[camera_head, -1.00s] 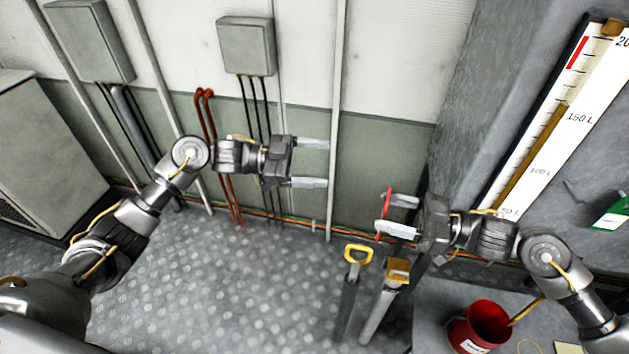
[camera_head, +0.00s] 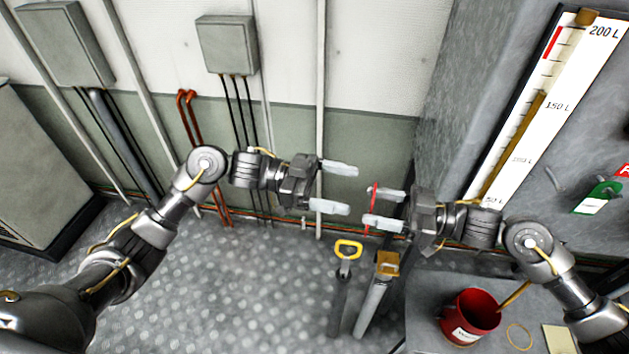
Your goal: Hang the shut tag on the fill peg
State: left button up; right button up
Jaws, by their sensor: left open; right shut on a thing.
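My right gripper (camera_head: 373,208) is shut on a thin red tag (camera_head: 372,203), seen nearly edge-on at its fingertips. Any writing on the tag is not readable from here. My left gripper (camera_head: 352,189) is open and empty, its fingers pointing right at the red tag, with a small gap between. A green tag (camera_head: 597,198) with a white label hangs on the grey panel at the right. A small grey peg-like part (camera_head: 553,179) sticks out left of it and looks bare. I cannot tell which peg is the fill peg.
A tall sight gauge (camera_head: 530,118) stands on the grey tank, with part of another red tag (camera_head: 625,170) at the right edge. Below are a red pot (camera_head: 470,318) on a bench and a yellow-handled lever (camera_head: 347,250). Open floor lies at lower left.

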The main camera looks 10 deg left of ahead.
aim_at(371, 209)
pick_arm(q)
jog(key=d, duration=0.4)
jog(key=shift+s+d, duration=0.15)
jog(key=shift+s, duration=0.05)
jog(key=c, duration=0.9)
jog(key=shift+c, duration=0.8)
pick_arm(e)
jog(key=o, duration=0.9)
jog(key=shift+o, duration=0.2)
